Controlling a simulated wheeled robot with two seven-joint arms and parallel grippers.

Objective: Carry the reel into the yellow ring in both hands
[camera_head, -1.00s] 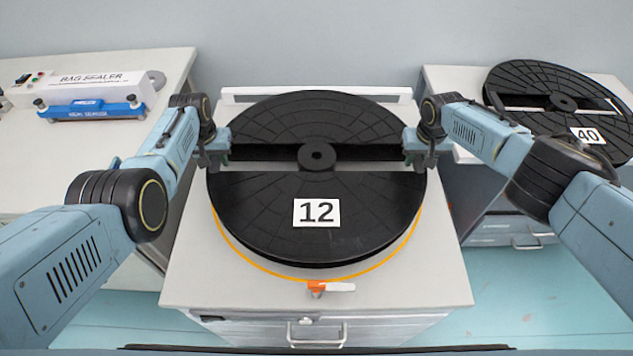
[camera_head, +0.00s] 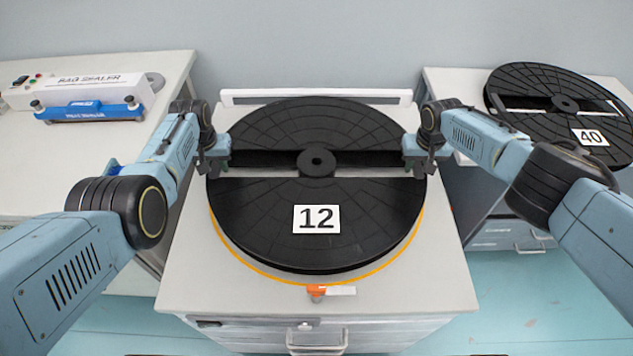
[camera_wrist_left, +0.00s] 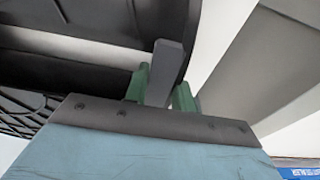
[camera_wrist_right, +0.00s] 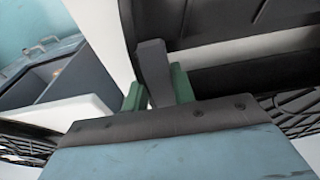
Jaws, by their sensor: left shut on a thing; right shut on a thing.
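The black reel (camera_head: 316,252) with a "12" label lies level, held from both sides over the grey-topped cabinet. The yellow ring (camera_head: 262,274) shows as an arc beyond the reel's front and lower side edges; the reel hides the rest. I cannot tell whether the reel touches the top. My left gripper (camera_head: 220,160) is shut on the reel's left edge at the cross slot, and my right gripper (camera_head: 416,160) on its right edge. In the left wrist view the green fingers (camera_wrist_left: 160,88) close on a grey tab; the right wrist view shows the same (camera_wrist_right: 157,85).
An orange and white tag (camera_head: 317,291) sits at the ring's front on the cabinet top (camera_head: 200,290). A white bar (camera_head: 315,95) runs along the back. A bag sealer (camera_head: 85,95) stands on the left table. Another reel, labelled "40" (camera_head: 540,85), lies on the right cabinet.

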